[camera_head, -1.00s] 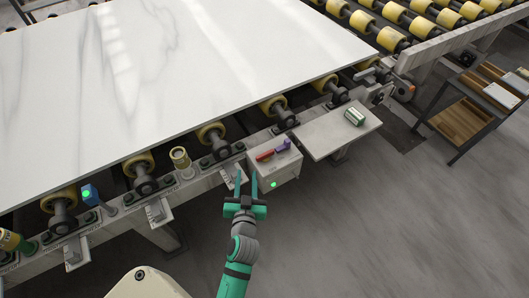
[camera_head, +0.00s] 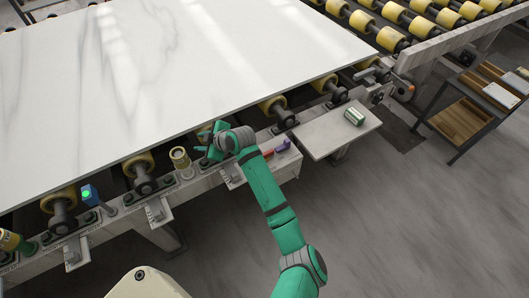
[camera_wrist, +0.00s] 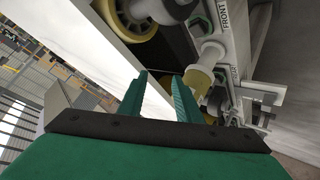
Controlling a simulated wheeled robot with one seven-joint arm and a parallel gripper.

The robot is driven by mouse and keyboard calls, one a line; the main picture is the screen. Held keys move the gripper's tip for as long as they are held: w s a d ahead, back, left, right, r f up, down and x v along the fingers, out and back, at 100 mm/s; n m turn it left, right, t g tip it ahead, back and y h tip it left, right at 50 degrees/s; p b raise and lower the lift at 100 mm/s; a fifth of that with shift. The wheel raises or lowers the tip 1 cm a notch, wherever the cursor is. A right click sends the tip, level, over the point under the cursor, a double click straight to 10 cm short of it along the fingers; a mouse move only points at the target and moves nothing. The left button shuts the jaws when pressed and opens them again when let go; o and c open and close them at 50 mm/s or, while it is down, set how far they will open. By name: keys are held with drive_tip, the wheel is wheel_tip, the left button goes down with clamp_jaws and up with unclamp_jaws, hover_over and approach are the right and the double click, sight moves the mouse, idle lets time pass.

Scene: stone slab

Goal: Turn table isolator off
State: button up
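My gripper (camera_head: 205,142) is over the side rail, just right of a yellow-capped post (camera_head: 180,157) and near the slab's edge. In the wrist view its two fingers (camera_wrist: 161,82) are apart with nothing seen between them. A pale yellow cylinder (camera_wrist: 200,80) is close beside the right finger there. A grey control box (camera_head: 288,170) on the rail carries a red handle (camera_head: 268,154) and a purple handle (camera_head: 283,146). My arm covers part of the box, and its green lamp is hidden. No readable label shows which control is the table isolator.
A white marble slab (camera_head: 180,70) lies on yellow rollers. A blue unit with a green light (camera_head: 89,195) stands on the rail at left. A small shelf (camera_head: 335,130) holds a green-and-white item (camera_head: 354,117). A wooden-shelved cart (camera_head: 470,105) stands right. The floor in front is clear.

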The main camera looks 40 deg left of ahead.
drive_tip(key=w+d+f+n+h, duration=0.1)
drive_tip(key=w+d+n+h, duration=0.2)
drive_tip(key=w+d+h, duration=0.1)
drive_tip(key=n+h, duration=0.3)
drive_tip(key=h, duration=0.3)
approach(265, 153)
wheel_tip(265, 153, down, 8)
drive_tip(key=shift+s+a+r, duration=0.1)
drive_tip(key=shift+s, duration=0.05)
drive_tip(key=shift+s+a+f, duration=0.15)
drive_tip(key=shift+f, duration=0.45)
clamp_jaws()
